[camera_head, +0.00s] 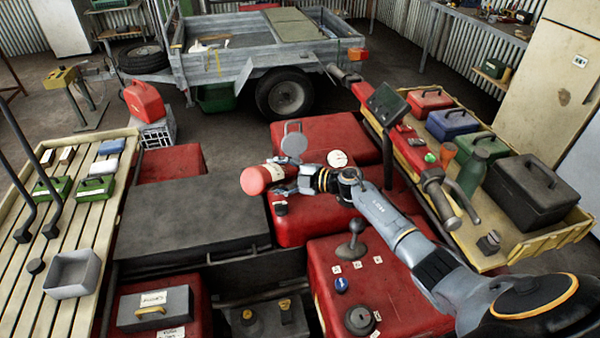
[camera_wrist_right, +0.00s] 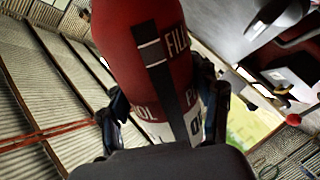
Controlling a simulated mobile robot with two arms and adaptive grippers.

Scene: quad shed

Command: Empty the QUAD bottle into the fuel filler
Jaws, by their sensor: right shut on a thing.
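My right gripper (camera_head: 288,180) is shut on a red bottle (camera_head: 258,180) above the quad's red bodywork. The bottle is tilted well over, its red end toward the left. In the right wrist view the bottle (camera_wrist_right: 150,35) sits between the two fingers of the gripper (camera_wrist_right: 165,110). It has a dark strip and white label with partly hidden lettering, including "FILL". A round grey lid (camera_head: 293,143) stands raised just behind the bottle, beside a white dial (camera_head: 337,158). The filler opening is hidden, and I cannot tell whether the bottle touches it. My left gripper is out of view.
A black seat pad (camera_head: 190,222) lies left of the bottle. Handlebars with a dark display (camera_head: 386,103) stand at right. A yellow tray (camera_head: 540,232) holds several boxes and a green bottle (camera_head: 472,172). A slatted rack (camera_head: 35,290) is at left, with a red can (camera_head: 143,102) behind.

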